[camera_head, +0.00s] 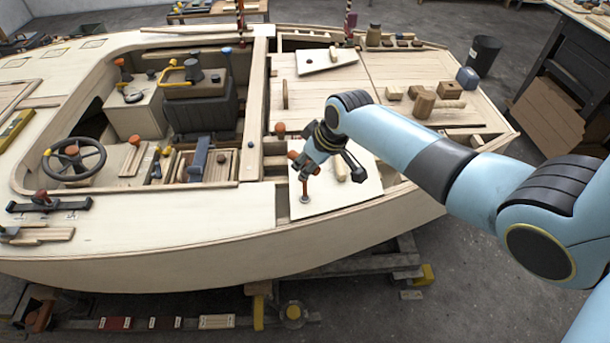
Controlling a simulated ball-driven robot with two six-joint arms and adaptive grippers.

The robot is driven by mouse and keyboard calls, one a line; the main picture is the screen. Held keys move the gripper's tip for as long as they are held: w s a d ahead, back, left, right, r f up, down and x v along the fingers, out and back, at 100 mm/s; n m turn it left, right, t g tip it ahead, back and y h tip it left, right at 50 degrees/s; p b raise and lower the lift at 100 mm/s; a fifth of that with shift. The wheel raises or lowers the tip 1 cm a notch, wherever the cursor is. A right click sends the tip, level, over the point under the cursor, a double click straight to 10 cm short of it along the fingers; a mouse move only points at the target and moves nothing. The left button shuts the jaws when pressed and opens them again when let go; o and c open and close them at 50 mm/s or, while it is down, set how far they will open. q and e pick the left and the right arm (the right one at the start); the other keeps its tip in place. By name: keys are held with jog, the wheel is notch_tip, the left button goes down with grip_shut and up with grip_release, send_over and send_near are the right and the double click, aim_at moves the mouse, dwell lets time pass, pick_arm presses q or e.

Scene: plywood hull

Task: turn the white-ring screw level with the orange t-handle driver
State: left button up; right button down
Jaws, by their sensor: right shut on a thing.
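My right gripper (308,164) reaches in from the right over the deck's near edge and is shut on the orange t-handle driver (303,173). The driver stands roughly upright, its shaft pointing down at a pale panel (335,195). At its lower end is a small round fitting (304,199), which seems to be the white-ring screw. It is too small to tell whether the tip sits in the screw or how high the screw stands. The gripper partly hides the handle. My left gripper is not in view.
Wooden mallets and blocks (424,104) lie on the deck behind my forearm. A steering wheel (73,158) and open cockpit are at left. The near-left deck (170,218) is mostly clear.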

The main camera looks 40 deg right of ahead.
jog(key=shift+d+n, duration=0.1)
jog(key=shift+n, duration=0.2)
jog(key=n+g+y+b, duration=0.1)
jog(key=n+b, duration=0.2)
jog(key=n, duration=0.1)
jog(key=n+g+y+b, duration=0.1)
jog(key=n+b, duration=0.3)
jog(key=n, duration=0.1)
jog(key=n+g+y+b, duration=0.2)
jog(key=n+b, duration=0.2)
jog(key=shift+w+d+f, duration=0.1)
jog(key=shift+w+f, duration=0.2)
jog(key=shift+w, duration=0.05)
jog(key=shift+r+n+g, duration=0.1)
jog(key=shift+n+g, duration=0.2)
jog(key=shift+n, duration=0.3)
jog(key=shift+s+r, duration=0.1)
jog(key=shift+r, duration=0.15)
